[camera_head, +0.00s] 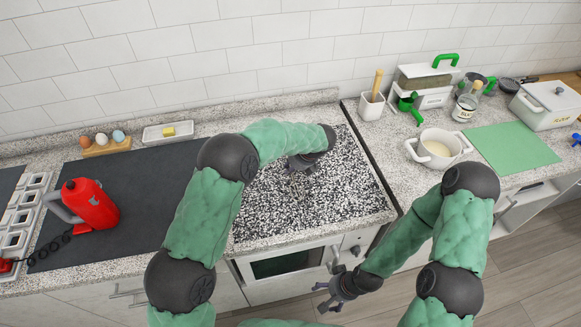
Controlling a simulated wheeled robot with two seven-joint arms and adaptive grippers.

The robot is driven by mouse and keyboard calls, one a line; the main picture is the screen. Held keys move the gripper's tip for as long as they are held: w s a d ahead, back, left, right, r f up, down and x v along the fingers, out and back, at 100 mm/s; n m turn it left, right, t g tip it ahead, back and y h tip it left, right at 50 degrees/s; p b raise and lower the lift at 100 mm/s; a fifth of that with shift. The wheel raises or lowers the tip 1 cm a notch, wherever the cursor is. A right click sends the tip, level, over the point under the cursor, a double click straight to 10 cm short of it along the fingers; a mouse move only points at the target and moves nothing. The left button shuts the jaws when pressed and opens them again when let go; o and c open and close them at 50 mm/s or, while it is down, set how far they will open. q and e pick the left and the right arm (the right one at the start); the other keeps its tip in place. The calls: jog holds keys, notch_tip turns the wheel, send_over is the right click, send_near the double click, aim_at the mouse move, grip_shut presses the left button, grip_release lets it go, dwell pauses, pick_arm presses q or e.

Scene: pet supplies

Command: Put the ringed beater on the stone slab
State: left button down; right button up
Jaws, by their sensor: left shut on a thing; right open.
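The stone slab (335,195) is a wide black-and-white speckled surface in the middle of the counter, above the oven. My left gripper (299,165) is over the back part of the slab, pointing down. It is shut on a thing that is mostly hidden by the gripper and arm. I cannot make out its shape, or whether it touches the slab. I see no ringed beater clearly anywhere else. My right gripper (330,297) is open and empty, low in front of the oven, away from the slab.
Eggs in a wooden holder (105,146) and a butter dish (167,133) are behind. A white pot (437,150) and green board (515,148) are at right. The slab's right front is clear.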

pick_arm(q)
jog(key=c, duration=1.6)
grip_release()
jog(key=shift+f, duration=0.15)
jog(key=shift+o, duration=0.2)
jog(key=p+v, duration=0.2)
jog(key=v, duration=1)
jog(key=shift+r+p, duration=0.2)
jog(key=shift+p, duration=0.15)
